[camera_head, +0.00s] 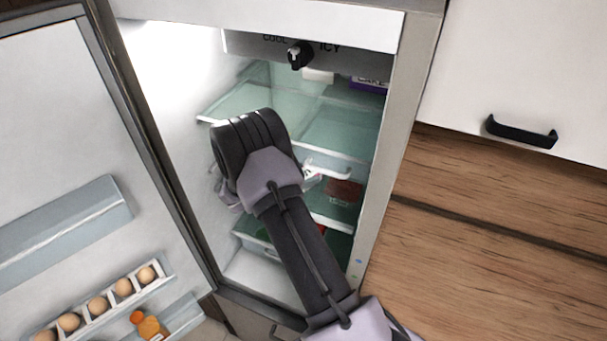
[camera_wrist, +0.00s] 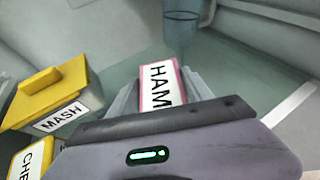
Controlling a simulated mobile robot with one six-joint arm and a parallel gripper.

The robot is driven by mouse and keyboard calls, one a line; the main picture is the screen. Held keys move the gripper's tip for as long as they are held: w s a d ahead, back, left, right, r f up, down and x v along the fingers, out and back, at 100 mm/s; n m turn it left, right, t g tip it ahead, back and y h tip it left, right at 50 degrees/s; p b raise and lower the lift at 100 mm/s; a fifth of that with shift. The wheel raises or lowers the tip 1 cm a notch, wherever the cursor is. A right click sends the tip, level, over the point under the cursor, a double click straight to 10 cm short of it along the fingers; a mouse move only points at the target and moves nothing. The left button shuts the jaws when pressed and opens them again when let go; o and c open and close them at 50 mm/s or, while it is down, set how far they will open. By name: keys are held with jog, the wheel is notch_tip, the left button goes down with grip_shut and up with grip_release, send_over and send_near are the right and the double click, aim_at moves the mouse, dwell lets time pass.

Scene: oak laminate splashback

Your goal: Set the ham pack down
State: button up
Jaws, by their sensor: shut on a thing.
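The ham pack (camera_wrist: 160,84) is a pink-edged pack with a white label reading HAM, seen in the wrist view. My gripper (camera_wrist: 162,98) is shut on it, with a grey finger on each side. The pack is over or on a pale green glass shelf (camera_wrist: 130,58); I cannot tell whether its underside touches. In the head view my arm reaches into the open fridge, and my wrist hides the pack and most of the gripper.
In the wrist view a yellow MASH tub (camera_wrist: 52,92) and a yellow box lettered CHE (camera_wrist: 28,160) stand left of the pack. A bluish clear cup (camera_wrist: 184,24) stands behind. Eggs (camera_head: 98,305) sit in the open door (camera_head: 60,140). Shelf space behind the pack looks clear.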

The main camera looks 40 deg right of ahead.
jog(key=shift+f, duration=0.15)
jog(key=o, duration=1.7)
jog(key=shift+o, duration=0.2)
